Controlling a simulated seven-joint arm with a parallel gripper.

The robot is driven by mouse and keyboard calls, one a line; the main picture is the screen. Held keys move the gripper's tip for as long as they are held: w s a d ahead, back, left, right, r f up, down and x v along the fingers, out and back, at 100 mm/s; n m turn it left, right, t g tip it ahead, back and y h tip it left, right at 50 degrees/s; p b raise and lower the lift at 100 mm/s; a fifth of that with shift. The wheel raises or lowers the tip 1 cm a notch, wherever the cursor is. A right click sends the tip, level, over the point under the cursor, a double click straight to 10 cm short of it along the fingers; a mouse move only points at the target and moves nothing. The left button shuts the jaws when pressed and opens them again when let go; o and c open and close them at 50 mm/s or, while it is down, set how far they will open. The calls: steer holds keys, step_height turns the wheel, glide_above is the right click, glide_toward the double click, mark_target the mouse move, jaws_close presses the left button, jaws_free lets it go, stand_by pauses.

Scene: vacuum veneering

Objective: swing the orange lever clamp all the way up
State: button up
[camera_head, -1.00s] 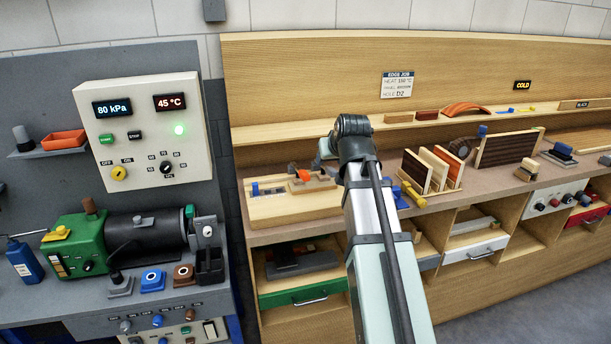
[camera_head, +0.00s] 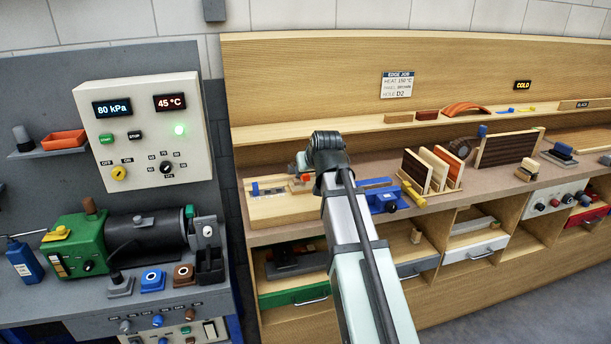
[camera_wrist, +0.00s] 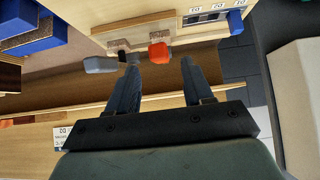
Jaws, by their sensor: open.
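The orange end of the lever clamp (camera_wrist: 159,52) shows in the wrist view, with a dark metal part and a grey piece (camera_wrist: 100,64) beside it. In the head view, a small bit of the orange end (camera_head: 305,178) shows beside my arm on the wooden fixture (camera_head: 290,208); my arm hides the rest of the clamp. My gripper (camera_wrist: 160,64) is open. In the wrist view, the orange end appears between its two fingertips, just beyond them; I cannot tell whether they touch it. The head view does not clearly show the fingers.
A blue clamp (camera_head: 385,201) lies right of my arm on the bench. Further right stands a rack of upright panels (camera_head: 432,168). Labelled slots and a blue block (camera_wrist: 237,22) sit near the clamp. A control box (camera_head: 146,130) stands at the left.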

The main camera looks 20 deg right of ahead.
mark_target(306, 175)
steer(key=shift+x, duration=2.7)
jaws_close()
